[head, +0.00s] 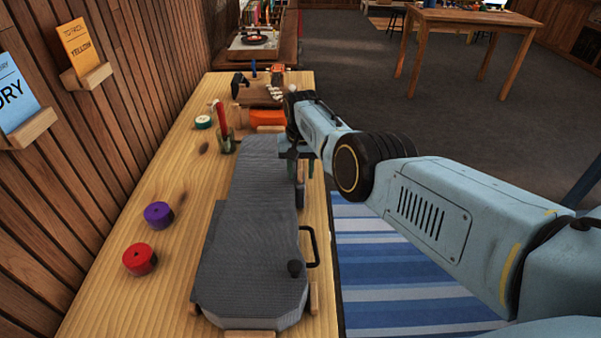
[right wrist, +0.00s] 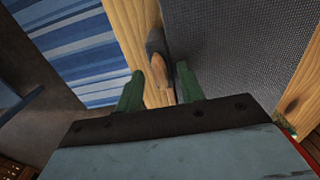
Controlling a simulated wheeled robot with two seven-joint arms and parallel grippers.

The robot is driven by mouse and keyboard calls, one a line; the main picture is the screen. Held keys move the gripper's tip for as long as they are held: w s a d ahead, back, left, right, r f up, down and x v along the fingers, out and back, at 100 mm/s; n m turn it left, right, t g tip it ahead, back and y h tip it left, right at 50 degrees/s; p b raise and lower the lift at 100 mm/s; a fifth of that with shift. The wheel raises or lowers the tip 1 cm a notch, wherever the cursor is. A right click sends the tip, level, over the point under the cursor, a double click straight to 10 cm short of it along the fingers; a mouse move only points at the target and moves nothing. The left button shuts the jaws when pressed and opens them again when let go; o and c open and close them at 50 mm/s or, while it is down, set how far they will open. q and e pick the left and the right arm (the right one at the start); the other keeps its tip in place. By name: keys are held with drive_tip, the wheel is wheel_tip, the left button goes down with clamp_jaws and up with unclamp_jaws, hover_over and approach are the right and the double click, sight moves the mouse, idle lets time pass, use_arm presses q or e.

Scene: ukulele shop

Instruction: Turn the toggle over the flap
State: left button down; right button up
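A grey woven-textured ukulele case (head: 250,255) lies closed on the wooden bench. It also shows in the right wrist view (right wrist: 240,40). On its right side is a small dark flap (head: 299,194), which also shows in the right wrist view (right wrist: 156,42). A small brown wooden piece, which looks like the toggle (right wrist: 160,72), sits at the flap's end. My right gripper (head: 301,168) is at the case's right side, beyond the flap. In the right wrist view its green fingers (right wrist: 161,84) are apart, with the toggle showing between them. I cannot tell whether they touch it. My left gripper is out of view.
The case has a black handle (head: 313,247) and a dark knob (head: 295,268). A purple roll (head: 158,214) and a red roll (head: 139,259) stand left on the bench (head: 110,300). Blue striped rug (head: 395,260) lies right.

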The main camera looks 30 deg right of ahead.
clamp_jaws()
drive_tip(key=shift+n, duration=0.4)
drive_tip(key=n, duration=0.3)
drive_tip(key=shift+n, duration=0.3)
drive_tip(key=n, duration=0.4)
drive_tip(key=shift+n, duration=0.3)
drive_tip(key=n, duration=0.4)
drive_tip(key=shift+r+n, duration=0.1)
drive_tip(key=shift+n, duration=2.4)
